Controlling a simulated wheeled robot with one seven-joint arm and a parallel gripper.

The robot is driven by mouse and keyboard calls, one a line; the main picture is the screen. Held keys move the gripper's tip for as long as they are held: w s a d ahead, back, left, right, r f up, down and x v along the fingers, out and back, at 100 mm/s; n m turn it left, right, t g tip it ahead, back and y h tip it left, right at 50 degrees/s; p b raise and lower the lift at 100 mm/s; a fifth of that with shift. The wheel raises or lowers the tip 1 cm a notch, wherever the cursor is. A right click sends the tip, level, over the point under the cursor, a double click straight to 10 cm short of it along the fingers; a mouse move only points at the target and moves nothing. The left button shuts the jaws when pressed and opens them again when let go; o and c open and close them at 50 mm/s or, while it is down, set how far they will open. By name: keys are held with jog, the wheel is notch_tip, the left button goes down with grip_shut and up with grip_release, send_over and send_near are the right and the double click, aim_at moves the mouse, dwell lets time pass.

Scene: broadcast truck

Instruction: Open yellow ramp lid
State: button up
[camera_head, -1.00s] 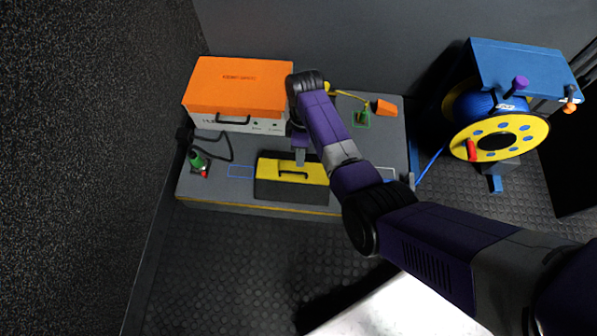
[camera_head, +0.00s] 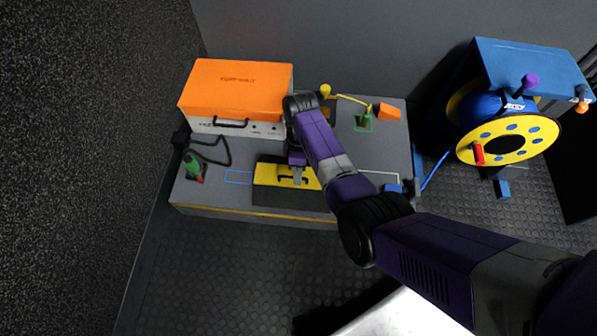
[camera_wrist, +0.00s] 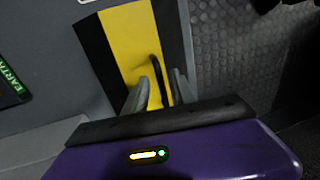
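The yellow ramp lid (camera_head: 265,173) is a flat yellow panel with dark grey parts beside it, lying closed on the grey platform. Its black handle (camera_head: 284,178) stands up from the yellow surface. My gripper (camera_head: 298,178) is over the right part of the lid, close to the handle. In the wrist view the yellow panel (camera_wrist: 130,38) runs up the middle, and the handle (camera_wrist: 156,72) shows between the two fingers of my gripper (camera_wrist: 163,88). The fingers are apart. I cannot tell whether either touches the handle. My arm hides the lid's right end.
An orange-lidded case (camera_head: 235,88) stands behind and left of the lid. A green tool with a black cable (camera_head: 194,165) lies at the platform's left. A yellow lamp (camera_head: 350,98) and orange block (camera_head: 389,111) are behind right. A blue cable reel (camera_head: 505,142) stands farther right.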

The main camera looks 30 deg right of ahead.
grip_shut()
dwell(1.3)
